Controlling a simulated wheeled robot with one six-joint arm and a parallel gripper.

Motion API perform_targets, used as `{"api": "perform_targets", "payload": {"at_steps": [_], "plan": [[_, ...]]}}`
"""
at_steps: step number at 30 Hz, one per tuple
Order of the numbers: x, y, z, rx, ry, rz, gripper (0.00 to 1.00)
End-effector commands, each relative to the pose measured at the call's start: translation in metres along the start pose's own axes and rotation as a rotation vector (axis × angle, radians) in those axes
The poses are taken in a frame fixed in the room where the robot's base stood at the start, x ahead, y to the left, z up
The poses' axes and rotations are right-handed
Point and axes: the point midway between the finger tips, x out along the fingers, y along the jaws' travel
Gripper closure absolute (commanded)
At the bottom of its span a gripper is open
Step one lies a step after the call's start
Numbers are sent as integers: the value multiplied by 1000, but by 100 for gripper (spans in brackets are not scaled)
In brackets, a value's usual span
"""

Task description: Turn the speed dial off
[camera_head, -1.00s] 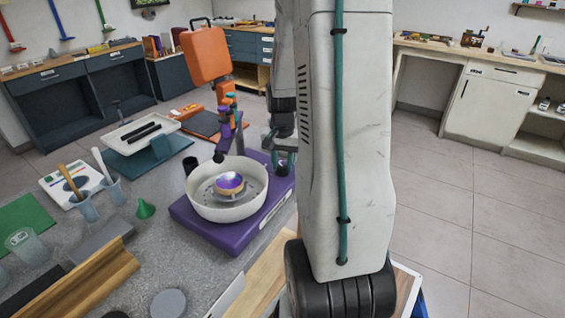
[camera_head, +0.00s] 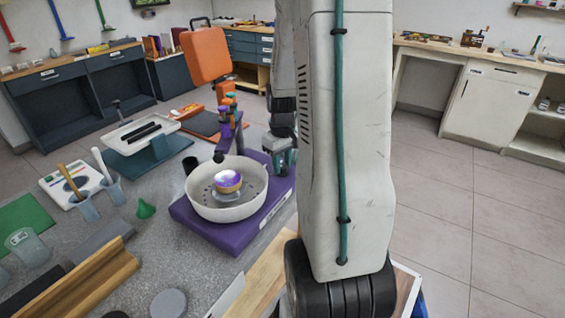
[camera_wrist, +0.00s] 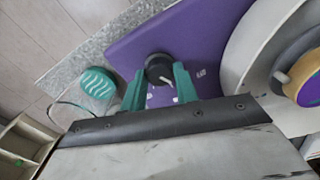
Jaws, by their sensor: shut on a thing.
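The speed dial (camera_wrist: 158,69) is a round black knob with a white pointer line, on the purple machine base. In the wrist view it sits between the green fingers of my gripper (camera_wrist: 159,84), which are shut on it. White marks show on the base near the dial. In the head view the purple base (camera_head: 212,232) carries a white round bowl (camera_head: 222,211) with a purple and gold piece in its middle. My gripper (camera_head: 281,160) is at the base's far right side there, partly behind my arm, and the dial is hidden.
A green ribbed object (camera_wrist: 98,82) lies beside the base on the grey counter. Floor is open at right.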

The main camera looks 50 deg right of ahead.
Motion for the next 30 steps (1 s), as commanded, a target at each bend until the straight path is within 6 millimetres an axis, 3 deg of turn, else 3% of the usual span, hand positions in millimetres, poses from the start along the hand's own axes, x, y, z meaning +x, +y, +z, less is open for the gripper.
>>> {"api": "perform_targets", "payload": {"at_steps": [12, 30], "plan": [[0, 0, 0, -239, 1, 1, 93], [0, 0, 0, -294, 1, 1, 93]]}}
